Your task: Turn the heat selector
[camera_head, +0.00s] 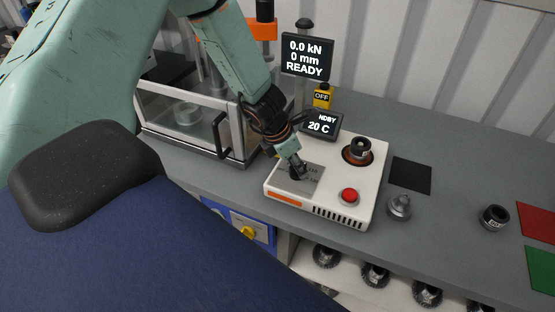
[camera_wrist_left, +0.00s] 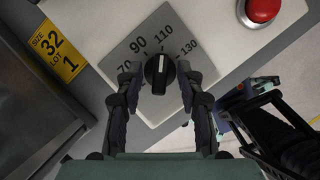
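The heat selector is a black round knob (camera_wrist_left: 159,74) with a white pointer line, on a grey plate (camera_wrist_left: 165,16) marked 70, 90, 110 and 130. In the left wrist view the pointer points up, roughly toward 110. My left gripper (camera_head: 297,173) is low over this plate in the head view. In the left wrist view its two fingers (camera_wrist_left: 160,75) stand on either side of the knob, open, with small gaps that look clear of it. In the head view the gripper mostly hides the knob. I see no right gripper that I can identify.
The white unit (camera_head: 325,211) carries a red button (camera_head: 349,196), a dark round fitting (camera_head: 360,149) and a display (camera_head: 320,124) reading 20 C. A clear-walled enclosure (camera_head: 185,122) stands to its left. A metal part (camera_head: 399,207) and a black ring (camera_head: 494,217) lie to its right.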

